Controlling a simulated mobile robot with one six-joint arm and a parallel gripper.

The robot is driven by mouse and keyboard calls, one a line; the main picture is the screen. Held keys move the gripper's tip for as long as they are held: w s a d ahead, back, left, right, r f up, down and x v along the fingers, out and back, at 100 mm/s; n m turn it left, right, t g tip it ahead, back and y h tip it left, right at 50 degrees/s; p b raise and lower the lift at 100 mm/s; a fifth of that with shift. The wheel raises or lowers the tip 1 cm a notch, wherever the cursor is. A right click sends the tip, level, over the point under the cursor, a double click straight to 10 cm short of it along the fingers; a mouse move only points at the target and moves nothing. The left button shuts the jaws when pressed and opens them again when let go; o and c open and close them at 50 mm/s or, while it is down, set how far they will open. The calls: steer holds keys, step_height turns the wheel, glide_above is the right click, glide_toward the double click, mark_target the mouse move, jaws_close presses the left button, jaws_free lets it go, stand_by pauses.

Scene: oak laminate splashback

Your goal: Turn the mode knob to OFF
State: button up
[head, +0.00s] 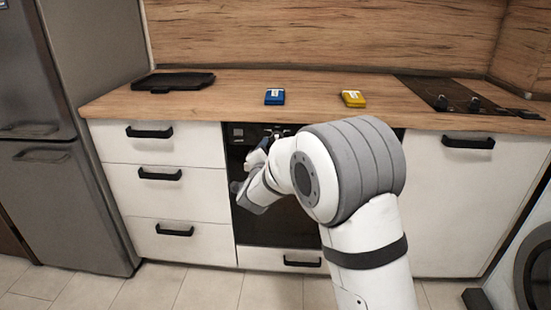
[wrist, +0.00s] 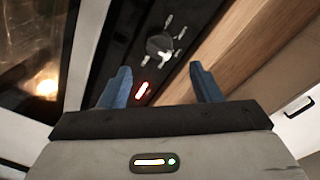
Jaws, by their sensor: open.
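The mode knob appears to be the dark round knob (wrist: 158,43) on the oven's black control panel (wrist: 125,45), with pale marks around it. The marks are too small to read, and I cannot tell the knob's setting. A red light (wrist: 142,90) glows on the panel nearer to me. My gripper (wrist: 160,82) is open, its two blue fingers apart. The knob shows beyond the fingertips, roughly between them, with no contact visible. In the head view, the oven (head: 290,220) is under the counter, and my arm hides much of its panel and door.
The wooden counter (head: 225,92) holds a black tray (head: 173,81), a blue box (head: 275,97), a yellow box (head: 353,99) and a black hob (head: 455,95). White drawers (head: 160,205) and a fridge (head: 75,200) are on the left. The oven window (wrist: 35,50) glows inside.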

mark_target(277, 139)
steer(key=w, duration=0.5)
steer(key=w+b, duration=0.1)
steer(key=w, duration=0.2)
steer(key=shift+d+f, duration=0.2)
steer(key=shift+d, duration=0.1)
steer(key=shift+s, duration=0.1)
steer(key=shift+c, duration=0.2)
steer(key=c, duration=0.9)
